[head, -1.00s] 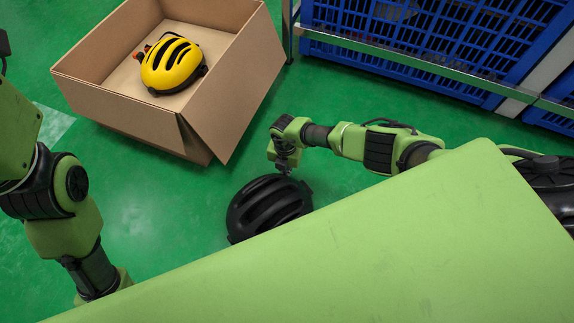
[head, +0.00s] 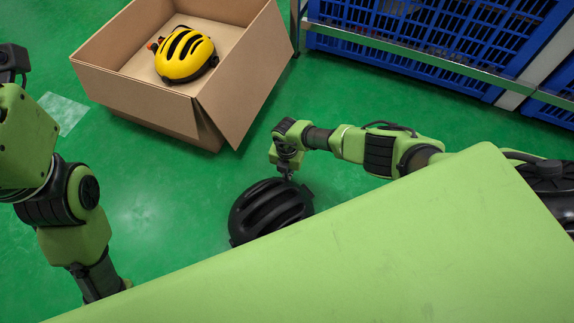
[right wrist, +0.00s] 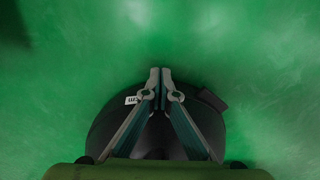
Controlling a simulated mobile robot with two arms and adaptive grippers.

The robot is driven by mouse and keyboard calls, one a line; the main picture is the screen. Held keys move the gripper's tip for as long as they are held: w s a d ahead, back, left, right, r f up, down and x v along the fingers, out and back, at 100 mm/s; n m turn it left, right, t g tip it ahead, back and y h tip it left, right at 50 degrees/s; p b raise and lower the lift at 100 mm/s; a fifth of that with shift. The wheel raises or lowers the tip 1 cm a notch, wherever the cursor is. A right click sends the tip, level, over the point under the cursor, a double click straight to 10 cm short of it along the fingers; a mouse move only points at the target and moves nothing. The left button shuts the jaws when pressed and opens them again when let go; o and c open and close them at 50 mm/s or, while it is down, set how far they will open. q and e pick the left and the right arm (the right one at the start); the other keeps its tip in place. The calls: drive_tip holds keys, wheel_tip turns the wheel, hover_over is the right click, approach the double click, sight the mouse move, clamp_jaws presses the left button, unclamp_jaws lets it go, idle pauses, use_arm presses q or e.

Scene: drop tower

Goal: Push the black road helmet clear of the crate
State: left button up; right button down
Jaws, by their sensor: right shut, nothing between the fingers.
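The black road helmet (head: 268,211) lies on the green floor in the head view, its lower part hidden behind my green body panel. My right gripper (head: 287,176) points down at the helmet's far edge, shut and empty. In the right wrist view the closed fingertips (right wrist: 160,72) are in front of the dark helmet (right wrist: 112,125), which has a small white label. I cannot tell whether they touch it. The cardboard crate (head: 140,102) stands open farther back, with green floor between it and the helmet. My left gripper is not in view; only its arm shows at the left.
A yellow helmet (head: 186,55) lies inside the crate beside a small orange-and-dark item. Blue lattice bins (head: 440,50) stand behind a metal rail (head: 420,62) at the upper right. The floor left of the black helmet is clear.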

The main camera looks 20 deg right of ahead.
wheel_tip(320, 180, up, 11)
idle(0.6)
